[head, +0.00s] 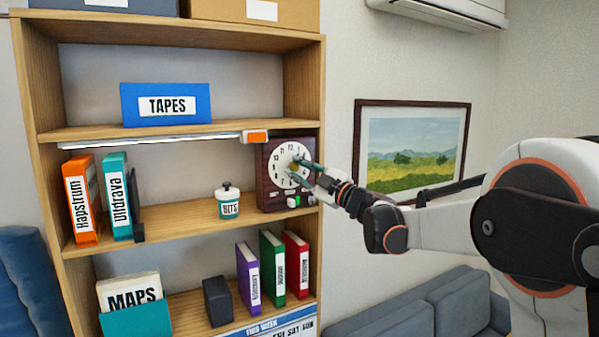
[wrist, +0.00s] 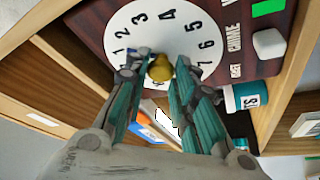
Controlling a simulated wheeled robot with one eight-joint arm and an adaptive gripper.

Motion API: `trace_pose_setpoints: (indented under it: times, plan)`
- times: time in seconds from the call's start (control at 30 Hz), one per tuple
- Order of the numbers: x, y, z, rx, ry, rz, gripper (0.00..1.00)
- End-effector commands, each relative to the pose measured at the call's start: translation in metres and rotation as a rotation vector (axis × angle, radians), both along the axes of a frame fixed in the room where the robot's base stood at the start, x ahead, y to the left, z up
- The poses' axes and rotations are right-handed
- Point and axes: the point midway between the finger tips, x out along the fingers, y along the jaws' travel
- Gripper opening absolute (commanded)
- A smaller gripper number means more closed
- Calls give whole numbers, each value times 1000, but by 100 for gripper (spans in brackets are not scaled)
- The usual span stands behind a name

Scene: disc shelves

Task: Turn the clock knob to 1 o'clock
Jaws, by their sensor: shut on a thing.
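The clock (head: 268,192) is a dark wooden box with a white numbered dial (head: 283,157), standing at the right end of the middle shelf. In the wrist view the dial (wrist: 181,22) appears rotated, with numbers from 1 to 7 readable. A brass knob (wrist: 160,69) sits at the dial's centre. My gripper (head: 296,169) reaches in from the right, and its teal fingers are closed on the knob; in the wrist view the gripper (wrist: 160,76) has a finger on each side of it. The fingers hide part of the dial, and I cannot tell where the knob points.
The shelf board above carries a blue TAPES box (head: 165,119). A white strip with an orange end (head: 255,137) is under that board. Green and white buttons (wrist: 269,43) are on the clock's front.

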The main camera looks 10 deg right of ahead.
Motion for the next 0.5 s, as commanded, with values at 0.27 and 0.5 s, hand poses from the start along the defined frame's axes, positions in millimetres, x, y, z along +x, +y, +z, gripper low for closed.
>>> trace_pose_setpoints:
  times: [0.27, 0.5]
  plan:
    - [0, -1, 0, -97, -31, 0, 0]
    - [0, -1, 1, -120, -39, 0, 0]
